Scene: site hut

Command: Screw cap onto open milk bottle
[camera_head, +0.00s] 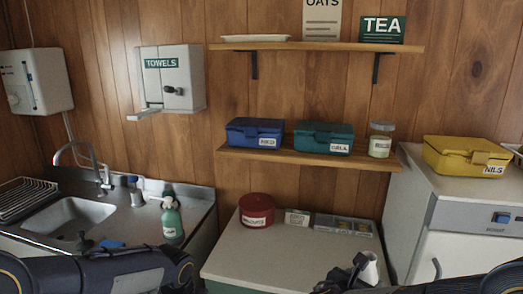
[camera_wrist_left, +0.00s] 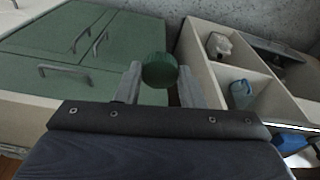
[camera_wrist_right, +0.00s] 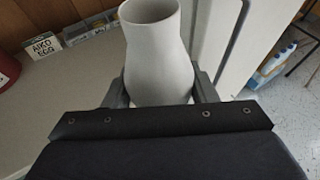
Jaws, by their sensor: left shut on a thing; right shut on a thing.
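A white milk bottle with no cap (camera_wrist_right: 158,60) stands between the fingers of my right gripper (camera_wrist_right: 160,90), which is shut on its body. Its open mouth shows at the top of the right wrist view. In the head view the bottle (camera_head: 369,268) and my right gripper (camera_head: 345,274) are over the front right of the counter. A round green cap (camera_wrist_left: 159,70) is held between the fingertips of my left gripper (camera_wrist_left: 157,85), which is shut on it. The left gripper and the cap are not in view in the head view; only my left arm shows.
On the counter (camera_head: 230,262) are a red tin (camera_head: 257,210), a small sign (camera_head: 297,217) and a grey tray (camera_head: 342,225). A sink (camera_head: 75,218) and green spray bottle (camera_head: 171,220) are at left. Green cupboards (camera_wrist_left: 60,50) and open compartments (camera_wrist_left: 235,65) show below the left gripper.

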